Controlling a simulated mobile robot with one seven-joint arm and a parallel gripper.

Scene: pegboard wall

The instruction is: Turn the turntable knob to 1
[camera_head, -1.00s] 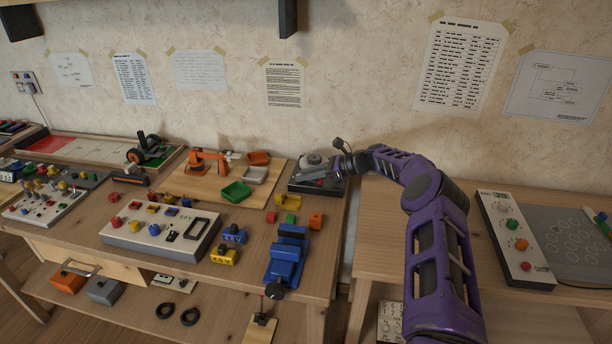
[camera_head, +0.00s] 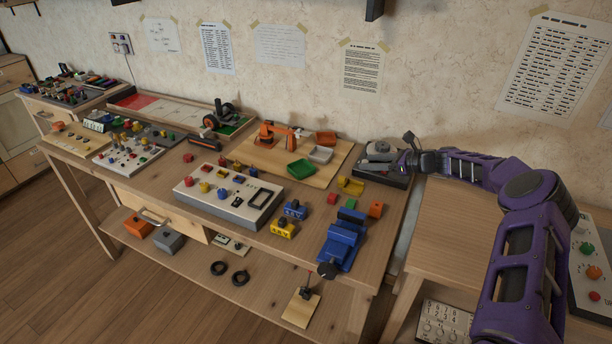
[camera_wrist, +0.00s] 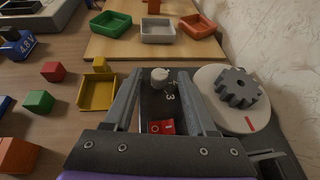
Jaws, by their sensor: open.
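The turntable is a dark box (camera_head: 372,172) at the back right corner of the bench in the head view. In the wrist view it carries a pale round platter (camera_wrist: 211,82) with a dark grey gear (camera_wrist: 238,88) and a red mark at its rim. A small whitish knob (camera_wrist: 160,76) stands beside the platter, with a digit 3 printed near it. A red rocker switch (camera_wrist: 161,127) is nearer the wrist. My gripper (camera_wrist: 161,82) is open, its fingers either side of the knob in the picture; I cannot tell whether they touch it. The head view shows my gripper (camera_head: 408,158) at the turntable.
A yellow tray (camera_wrist: 97,92) and small blocks lie left of the turntable. A board with a green tray (camera_wrist: 110,24) and other trays lies beyond. The wall (camera_wrist: 285,50) is close on the right. A blue vise (camera_head: 342,245) stands at the bench front.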

